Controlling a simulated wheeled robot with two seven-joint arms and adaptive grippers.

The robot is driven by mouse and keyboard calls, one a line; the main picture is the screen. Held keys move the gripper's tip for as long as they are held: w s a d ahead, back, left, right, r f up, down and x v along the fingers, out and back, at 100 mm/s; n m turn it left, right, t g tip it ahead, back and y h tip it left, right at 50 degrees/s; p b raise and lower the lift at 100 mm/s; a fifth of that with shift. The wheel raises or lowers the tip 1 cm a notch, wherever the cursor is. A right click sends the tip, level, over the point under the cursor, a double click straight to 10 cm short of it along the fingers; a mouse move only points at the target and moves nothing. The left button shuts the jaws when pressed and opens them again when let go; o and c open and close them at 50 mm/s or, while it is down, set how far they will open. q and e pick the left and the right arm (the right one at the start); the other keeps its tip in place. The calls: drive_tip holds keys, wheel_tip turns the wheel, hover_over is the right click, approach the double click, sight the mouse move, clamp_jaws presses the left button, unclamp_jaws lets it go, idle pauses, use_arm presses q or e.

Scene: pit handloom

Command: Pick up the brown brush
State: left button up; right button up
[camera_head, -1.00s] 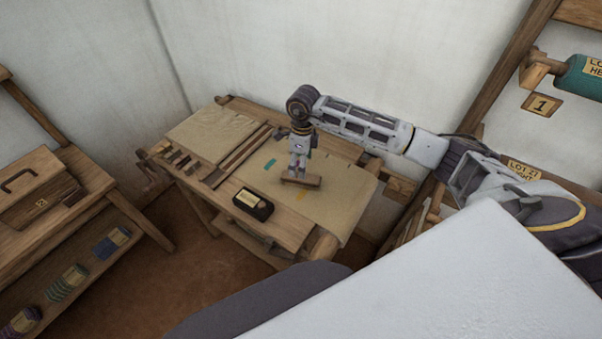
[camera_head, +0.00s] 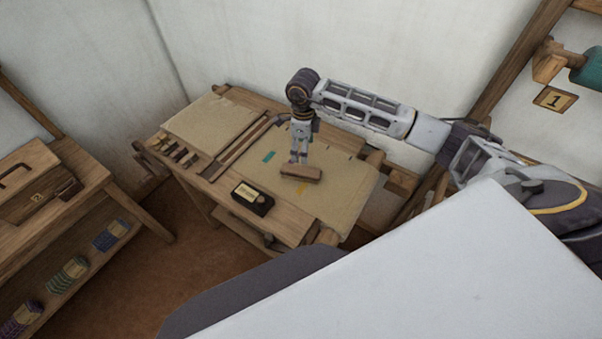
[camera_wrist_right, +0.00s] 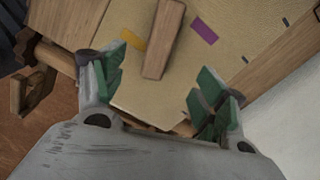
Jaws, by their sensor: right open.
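The brown brush (camera_head: 301,173) looks like a plain wooden block lying on the tan sheet of the low table. In the right wrist view the brush (camera_wrist_right: 164,38) lies ahead of and partly between the fingers, apart from both. My right gripper (camera_head: 298,159) hangs from above, just over and behind the brush. In the right wrist view the same gripper (camera_wrist_right: 166,76) is open and empty, with green pads. The brush's underside is hidden. My left gripper is not in view.
A black block with a pale label (camera_head: 252,198) sits on the table's front board (camera_head: 220,190). Teal and orange marks lie near the brush. A wooden bench with a handled box (camera_head: 35,185) stands at left. White walls close off the back.

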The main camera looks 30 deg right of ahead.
sight(302, 170)
drive_tip(key=shift+f+b, duration=0.9)
drive_tip(key=shift+f, duration=0.95)
drive_tip(key=shift+f+b, duration=1.15)
drive_tip(key=shift+f, duration=1.1)
drive_tip(key=shift+f+b, duration=0.8)
drive_tip(key=shift+f, duration=0.95)
drive_tip(key=shift+f+b, duration=0.4)
drive_tip(key=shift+f, duration=0.45)
drive_tip(key=shift+c, duration=0.3)
